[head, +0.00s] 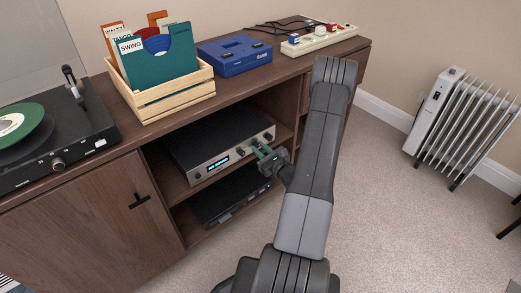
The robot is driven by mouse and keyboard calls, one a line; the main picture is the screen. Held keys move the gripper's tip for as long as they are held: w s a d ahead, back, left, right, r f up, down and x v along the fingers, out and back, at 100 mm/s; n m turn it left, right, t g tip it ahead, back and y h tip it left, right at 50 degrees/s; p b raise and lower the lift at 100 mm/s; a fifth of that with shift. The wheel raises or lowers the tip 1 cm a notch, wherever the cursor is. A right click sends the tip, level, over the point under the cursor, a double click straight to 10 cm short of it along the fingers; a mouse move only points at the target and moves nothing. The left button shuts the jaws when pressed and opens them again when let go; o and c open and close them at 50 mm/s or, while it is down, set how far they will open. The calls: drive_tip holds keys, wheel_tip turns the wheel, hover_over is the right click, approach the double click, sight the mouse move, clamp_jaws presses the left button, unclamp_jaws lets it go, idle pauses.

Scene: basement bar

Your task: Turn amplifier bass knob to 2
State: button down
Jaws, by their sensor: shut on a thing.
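The amplifier (215,151) is a black box with a silver front panel and a small lit display, on the upper shelf of the wooden cabinet. Several knobs sit on the right part of its front. The display text is too small to read.
Another black device (228,193) sits on the shelf below. On the cabinet top (180,120) stand a turntable (60,150), a record crate (165,95), a blue device (235,55) and a power strip (318,39). A white radiator (460,115) stands right; carpet between is clear.

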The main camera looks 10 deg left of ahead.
drive_tip(key=m, duration=0.4)
drive_tip(key=shift+m, duration=2)
drive_tip(key=c, duration=1.3)
unclamp_jaws()
drive_tip(key=v, duration=0.4)
drive_tip(key=p+v, duration=0.1)
drive_tip(key=v, duration=0.4)
drive_tip(key=p+v, duration=0.1)
drive_tip(key=v, duration=0.4)
drive_tip(key=shift+r, duration=0.25)
